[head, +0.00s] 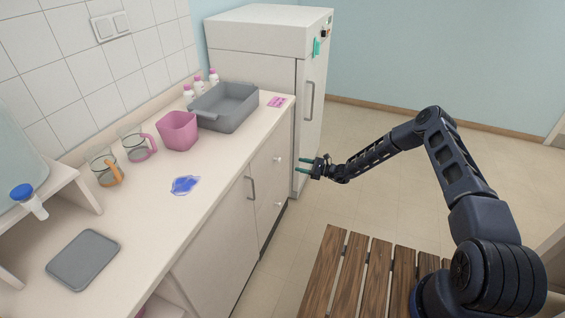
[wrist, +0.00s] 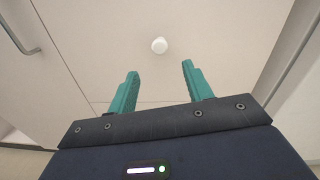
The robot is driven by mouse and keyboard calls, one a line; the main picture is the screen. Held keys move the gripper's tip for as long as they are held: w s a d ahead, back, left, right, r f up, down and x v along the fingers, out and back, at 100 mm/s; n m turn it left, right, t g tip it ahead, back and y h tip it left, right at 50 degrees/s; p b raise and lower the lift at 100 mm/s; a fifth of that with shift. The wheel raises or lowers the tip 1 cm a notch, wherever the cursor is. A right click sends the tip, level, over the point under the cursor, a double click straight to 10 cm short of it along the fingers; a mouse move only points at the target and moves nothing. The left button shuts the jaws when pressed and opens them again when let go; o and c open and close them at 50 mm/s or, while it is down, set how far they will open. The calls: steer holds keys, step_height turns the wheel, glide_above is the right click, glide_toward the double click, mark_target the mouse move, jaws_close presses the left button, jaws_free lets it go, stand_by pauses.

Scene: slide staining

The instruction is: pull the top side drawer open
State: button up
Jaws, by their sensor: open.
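The top side drawer (head: 268,163) is shut, at the far end of the counter front. Its round white knob (head: 278,159) also shows in the wrist view (wrist: 159,46), on the plain pale drawer front (wrist: 100,45). My gripper (head: 300,165) is open and empty, with teal fingers pointing at the drawer front. In the wrist view my gripper (wrist: 160,72) has its fingers apart, with the knob beyond the tips and roughly centred between them. The knob appears clear of both fingers. A second knob (head: 278,204) sits on the front below.
A cupboard door handle (head: 251,188) stands out left of the drawers. A tall white cabinet (head: 312,110) with a long handle (head: 310,101) stands just right of them. A slatted wooden bench (head: 350,270) is in front. The floor (head: 390,150) beyond is clear.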

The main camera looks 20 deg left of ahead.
steer(key=a, duration=1)
steer(key=shift+s+a, duration=0.25)
steer(key=shift+a, duration=0.1)
jaws_close()
steer(key=shift+d, duration=0.15)
